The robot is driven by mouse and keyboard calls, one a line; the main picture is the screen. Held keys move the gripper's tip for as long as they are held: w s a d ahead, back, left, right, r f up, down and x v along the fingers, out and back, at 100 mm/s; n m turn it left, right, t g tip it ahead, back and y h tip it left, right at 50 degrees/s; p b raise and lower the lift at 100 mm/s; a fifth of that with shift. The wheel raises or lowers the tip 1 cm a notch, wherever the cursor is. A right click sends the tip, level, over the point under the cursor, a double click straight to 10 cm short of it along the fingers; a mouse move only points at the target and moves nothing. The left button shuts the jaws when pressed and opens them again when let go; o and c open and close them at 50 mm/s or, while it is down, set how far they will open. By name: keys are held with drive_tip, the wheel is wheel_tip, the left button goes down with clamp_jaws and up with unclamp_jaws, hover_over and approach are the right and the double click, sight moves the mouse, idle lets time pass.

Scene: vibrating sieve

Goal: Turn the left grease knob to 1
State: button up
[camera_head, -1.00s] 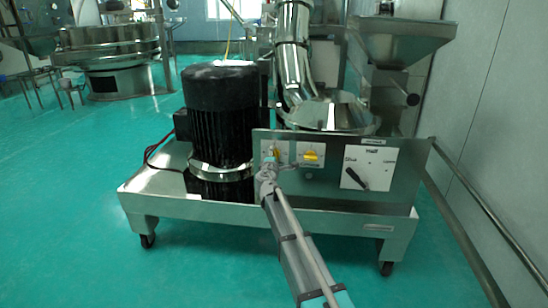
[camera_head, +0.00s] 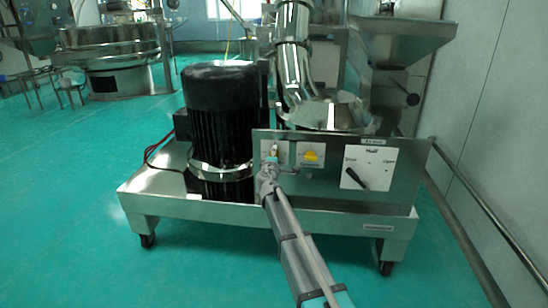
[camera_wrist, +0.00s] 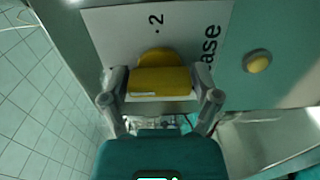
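The left grease knob (camera_wrist: 160,82) is yellow and sits on a white label plate (camera_wrist: 110,36) in the wrist view. The plate carries a "2" and part of the word "ase", turned sideways. My gripper (camera_wrist: 160,78) has one finger on each side of the knob's handle, both seeming to touch it. In the head view my gripper (camera_head: 270,166) is at the left end of the control panel (camera_head: 330,195) and hides most of this knob. I cannot read which number the knob points at.
A second yellow knob (camera_head: 311,156) is just to the right on the panel. A black switch (camera_head: 356,178) on a white plate is farther right. A black motor (camera_head: 220,115) stands close to the left. A metal rail (camera_head: 468,205) runs along the right wall.

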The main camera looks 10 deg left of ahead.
drive_tip(key=shift+o, duration=0.6)
drive_tip(key=shift+s, duration=0.2)
drive_tip(key=s, duration=1.1)
drive_tip(key=shift+s+a, duration=0.25)
drive_tip(key=shift+s, duration=0.1)
